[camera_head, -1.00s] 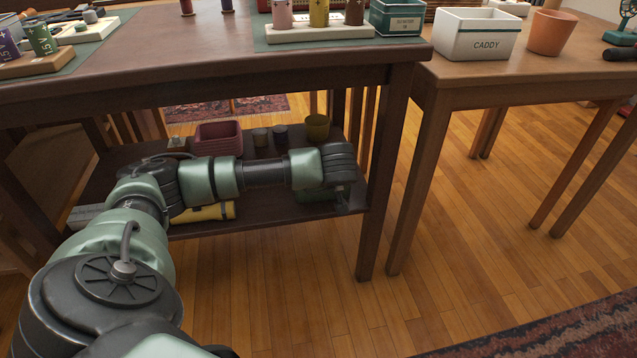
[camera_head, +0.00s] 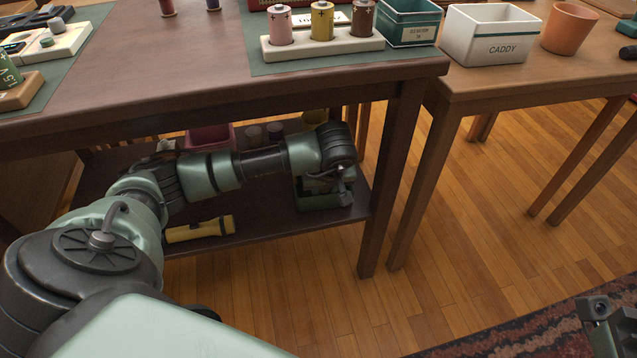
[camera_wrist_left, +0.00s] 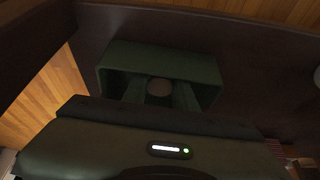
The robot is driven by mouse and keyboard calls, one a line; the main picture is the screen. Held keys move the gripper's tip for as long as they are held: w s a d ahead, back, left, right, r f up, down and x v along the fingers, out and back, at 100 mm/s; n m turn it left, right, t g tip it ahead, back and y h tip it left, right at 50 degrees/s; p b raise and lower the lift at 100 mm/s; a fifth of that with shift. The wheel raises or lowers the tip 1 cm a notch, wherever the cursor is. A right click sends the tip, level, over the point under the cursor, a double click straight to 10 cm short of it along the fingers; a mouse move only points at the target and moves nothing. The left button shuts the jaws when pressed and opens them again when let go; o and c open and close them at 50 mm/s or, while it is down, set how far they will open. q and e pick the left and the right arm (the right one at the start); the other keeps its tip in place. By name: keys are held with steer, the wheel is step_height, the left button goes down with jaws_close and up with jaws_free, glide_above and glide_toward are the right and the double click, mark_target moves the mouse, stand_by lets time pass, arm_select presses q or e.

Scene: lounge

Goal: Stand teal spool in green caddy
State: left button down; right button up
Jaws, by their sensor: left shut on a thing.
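The green caddy (camera_head: 318,203) is an open dark green box at the right end of the lower shelf under the table. It fills the upper middle of the left wrist view (camera_wrist_left: 165,57). My left gripper (camera_head: 335,183) reaches down at the caddy. In the left wrist view its fingers (camera_wrist_left: 160,92) are inside the caddy's outline, shut on a round-ended thing (camera_wrist_left: 159,87), which I take to be the spool. Its end looks grey-brown in shadow; no teal shows, and I cannot tell whether it touches the caddy floor. A dark part (camera_head: 600,325), probably my right gripper, shows at lower right.
A yellow flashlight (camera_head: 200,230), a maroon bin (camera_head: 208,136) and small cups share the lower shelf (camera_head: 262,232). The tabletop (camera_head: 170,65) hangs above my left arm. A table leg (camera_head: 382,215) stands right of the caddy. A white box marked CADDY (camera_head: 490,35) stands on the right table.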

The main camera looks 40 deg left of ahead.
arm_select(q)
steer(key=shift+f, duration=0.1)
steer(key=shift+f, duration=0.1)
steer(key=c, duration=1.1)
jaws_free()
